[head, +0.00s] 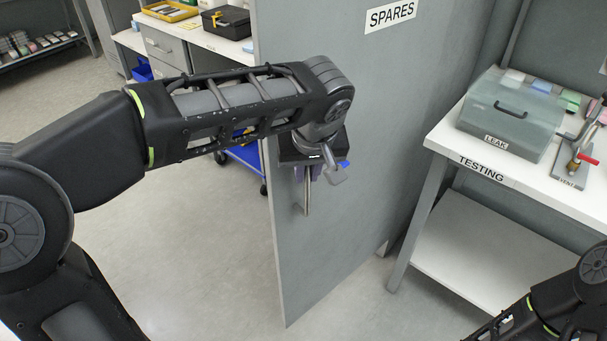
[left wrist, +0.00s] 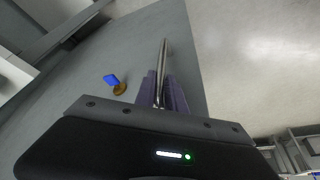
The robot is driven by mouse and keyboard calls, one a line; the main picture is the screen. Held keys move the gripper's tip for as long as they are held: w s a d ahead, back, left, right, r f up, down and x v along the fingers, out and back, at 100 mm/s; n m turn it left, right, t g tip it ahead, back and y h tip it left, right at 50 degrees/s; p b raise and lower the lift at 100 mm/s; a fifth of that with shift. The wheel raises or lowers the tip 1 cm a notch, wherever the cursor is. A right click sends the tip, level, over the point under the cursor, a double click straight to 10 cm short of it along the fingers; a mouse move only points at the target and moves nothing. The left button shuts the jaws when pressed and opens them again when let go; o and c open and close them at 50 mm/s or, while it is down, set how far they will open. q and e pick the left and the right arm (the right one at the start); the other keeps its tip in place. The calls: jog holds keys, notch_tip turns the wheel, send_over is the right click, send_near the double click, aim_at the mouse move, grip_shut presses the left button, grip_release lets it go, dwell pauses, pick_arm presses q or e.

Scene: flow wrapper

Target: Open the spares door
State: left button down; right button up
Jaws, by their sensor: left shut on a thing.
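The grey spares door (head: 345,235) stands upright in the middle of the head view, under the SPARES sign (head: 391,14). Its left edge stands clear, with floor and the room visible past it. My left gripper (head: 313,174) is at the door's face near that edge, partly hidden by my wrist. It is shut on the upright metal bar handle (head: 307,195). In the left wrist view the purple fingers (left wrist: 163,92) close around the handle (left wrist: 162,58). A blue-headed key in a brass lock (left wrist: 117,86) sits beside the handle. My right gripper is out of view.
At right stands the white TESTING table (head: 480,150) with a clear-lidded LEAK box (head: 512,115) and a VENT stand (head: 575,165). Behind the door's left edge are a blue cart (head: 247,157) and a white workbench (head: 190,30). Floor (head: 210,255) left of the door is clear.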

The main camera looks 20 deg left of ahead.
pick_arm(q)
jog(key=shift+s+d+r, duration=0.1)
jog(key=shift+s+d, duration=0.05)
jog(key=shift+d, duration=0.25)
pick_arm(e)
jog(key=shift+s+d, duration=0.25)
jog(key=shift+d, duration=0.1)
pick_arm(q)
jog(key=c, duration=1.5)
grip_release()
jog(key=shift+o, duration=0.2)
jog(key=v, duration=0.7)
jog(key=shift+r+p, duration=0.3)
jog(key=shift+p, duration=0.05)
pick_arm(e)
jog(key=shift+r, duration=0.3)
pick_arm(q)
jog(key=shift+s+d, duration=0.1)
